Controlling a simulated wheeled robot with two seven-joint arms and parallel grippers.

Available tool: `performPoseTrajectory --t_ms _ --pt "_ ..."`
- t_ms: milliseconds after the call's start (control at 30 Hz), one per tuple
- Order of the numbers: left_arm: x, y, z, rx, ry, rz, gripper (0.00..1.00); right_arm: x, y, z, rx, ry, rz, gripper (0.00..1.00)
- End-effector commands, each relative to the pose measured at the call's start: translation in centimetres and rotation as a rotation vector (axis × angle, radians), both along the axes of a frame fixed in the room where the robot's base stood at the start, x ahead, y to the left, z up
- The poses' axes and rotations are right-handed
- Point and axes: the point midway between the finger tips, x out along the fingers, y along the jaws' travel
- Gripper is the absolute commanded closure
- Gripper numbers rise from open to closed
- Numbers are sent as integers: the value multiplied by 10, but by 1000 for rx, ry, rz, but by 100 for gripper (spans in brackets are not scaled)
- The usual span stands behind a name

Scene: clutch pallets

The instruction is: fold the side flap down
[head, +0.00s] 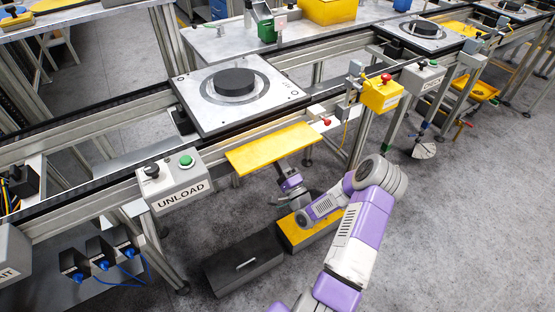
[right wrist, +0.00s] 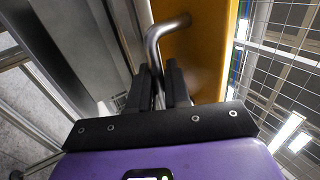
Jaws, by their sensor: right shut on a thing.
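The side flap (head: 268,148) is a flat yellow panel standing out roughly level from the near side of the conveyor frame. In the right wrist view its yellow surface (right wrist: 195,45) fills the upper right. A bent metal bar handle (right wrist: 160,35) sits against that surface. My right gripper (right wrist: 164,85) is shut on the handle, with one black finger on each side of the bar. In the head view the right gripper (head: 289,180) is below the flap, its fingertips hidden by the panel. My left gripper is not in view.
An UNLOAD button box (head: 176,184) is left of the flap, and a yellow box with a red button (head: 381,94) is to the right. A pallet with a black disc (head: 236,95) sits above on the conveyor. A dark box (head: 243,264) and a yellow-topped box (head: 300,234) stand below.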

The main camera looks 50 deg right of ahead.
Motion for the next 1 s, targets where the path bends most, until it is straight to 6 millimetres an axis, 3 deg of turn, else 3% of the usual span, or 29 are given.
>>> performPoseTrajectory --t_ms 133,167,267,567,1000 --pt "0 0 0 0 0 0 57 0 -2 4 -7 -8 -6 100" --pt "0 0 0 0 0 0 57 0 -2 4 -7 -8 -6 81" --pt "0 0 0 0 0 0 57 0 -2 4 -7 -7 -6 69" --pt "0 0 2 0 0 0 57 -5 0 -1 -2 -4 -4 69" --pt "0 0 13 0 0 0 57 -60 14 -30 -1 -2 -5 69"
